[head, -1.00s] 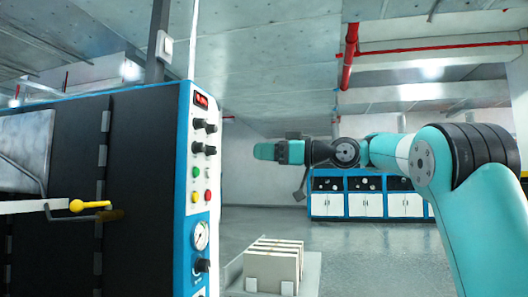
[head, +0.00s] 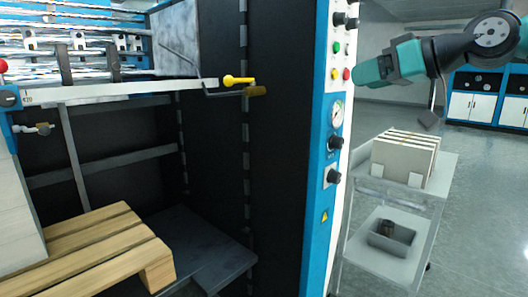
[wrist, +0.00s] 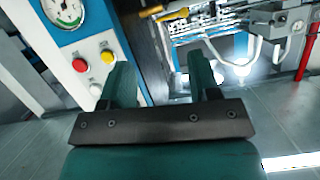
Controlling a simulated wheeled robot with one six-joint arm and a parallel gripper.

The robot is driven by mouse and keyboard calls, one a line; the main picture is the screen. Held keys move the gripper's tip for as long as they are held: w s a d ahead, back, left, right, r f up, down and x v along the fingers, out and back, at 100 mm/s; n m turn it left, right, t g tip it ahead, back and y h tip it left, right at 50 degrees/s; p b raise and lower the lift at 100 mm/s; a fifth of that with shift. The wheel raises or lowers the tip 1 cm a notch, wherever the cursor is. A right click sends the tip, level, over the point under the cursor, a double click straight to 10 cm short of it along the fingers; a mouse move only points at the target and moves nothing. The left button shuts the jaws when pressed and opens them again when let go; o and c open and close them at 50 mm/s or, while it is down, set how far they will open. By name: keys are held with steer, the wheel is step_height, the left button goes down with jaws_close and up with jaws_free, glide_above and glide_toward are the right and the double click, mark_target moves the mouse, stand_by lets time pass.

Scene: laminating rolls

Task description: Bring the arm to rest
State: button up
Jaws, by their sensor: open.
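My arm with its teal gripper (head: 378,70) reaches in from the right in the head view, level with the control panel's buttons and to the right of the panel. In the wrist view, my gripper (wrist: 163,80) shows two dark green fingers standing apart with nothing between them. Part of the machine shows through the gap. The control panel (wrist: 95,55) with a gauge and red and yellow buttons is to the left of the fingers; whether anything touches it cannot be told, but no contact is visible.
The laminating machine (head: 285,150) fills the left and middle, with a yellow-handled lever (head: 238,81). A wooden pallet (head: 95,250) lies inside it. A trolley (head: 440,195) with upright boards (head: 402,162) and a grey bin (head: 393,238) stands below my gripper. Open floor lies to the right.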

steer(key=s+a+f+m+g+h, duration=0.1)
steer(key=s+a+f+g+h, duration=0.35)
steer(key=s+f, duration=0.95)
steer(key=s+a+f+g+h, duration=0.1)
steer(key=s+f+g, duration=0.1)
steer(key=s+f, duration=0.4)
steer(key=s+a+f+g, duration=0.1)
steer(key=s+f+g, duration=0.25)
steer(key=s, duration=0.45)
step_height(320, 180, up, 16)
steer(key=p, duration=1.7)
steer(key=shift+s+d+r+h, duration=0.15)
steer(key=shift+s+d+h, duration=0.2)
steer(key=shift+s+d, duration=0.1)
steer(key=shift+c, duration=0.4)
